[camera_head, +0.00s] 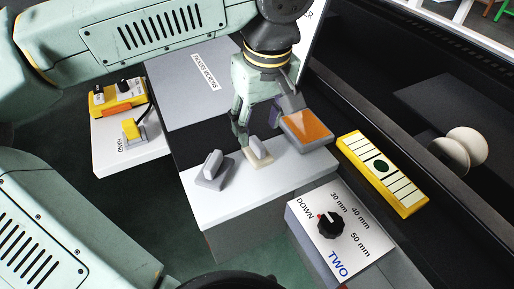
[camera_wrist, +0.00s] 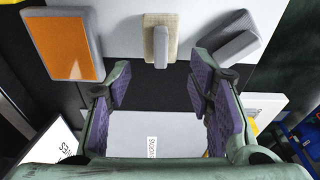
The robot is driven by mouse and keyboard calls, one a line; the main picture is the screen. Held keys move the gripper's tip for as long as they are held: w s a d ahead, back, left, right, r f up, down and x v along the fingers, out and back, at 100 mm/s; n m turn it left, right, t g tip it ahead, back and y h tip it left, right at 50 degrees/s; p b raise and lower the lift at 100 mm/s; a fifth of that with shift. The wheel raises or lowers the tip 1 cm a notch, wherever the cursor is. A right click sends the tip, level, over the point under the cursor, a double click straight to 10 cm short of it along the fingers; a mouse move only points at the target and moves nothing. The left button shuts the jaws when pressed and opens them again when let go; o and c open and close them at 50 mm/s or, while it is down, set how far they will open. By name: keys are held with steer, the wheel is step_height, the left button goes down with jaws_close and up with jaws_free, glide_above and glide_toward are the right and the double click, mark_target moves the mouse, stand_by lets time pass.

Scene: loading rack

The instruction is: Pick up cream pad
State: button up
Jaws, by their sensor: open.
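The cream pad (camera_head: 256,160) is a small block with a cream base and an upright grey grip, on the white top of a stand. In the wrist view the cream pad (camera_wrist: 176,48) lies at the top middle, beyond my fingertips. My gripper (camera_head: 259,130) is over the stand just behind the pad, and its fingers partly cover that area. In the wrist view my gripper (camera_wrist: 160,88) is open, with purple finger pads apart and nothing between them. I cannot tell its exact height above the pad.
A grey pad (camera_head: 208,178) with a similar grip sits left of the cream one. An orange-topped grey block (camera_head: 306,130) sits close on the right. A yellow-framed panel (camera_head: 383,172) and a dial box (camera_head: 350,250) lie further right. The stand's white front (camera_head: 235,192) is clear.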

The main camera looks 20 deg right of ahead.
mark_target(258, 143)
step_height(258, 143, down, 6)
steer(key=shift+f+p, duration=0.25)
steer(key=shift+p, duration=0.45)
steer(key=shift+c, duration=0.3)
steer(key=c, duration=0.8)
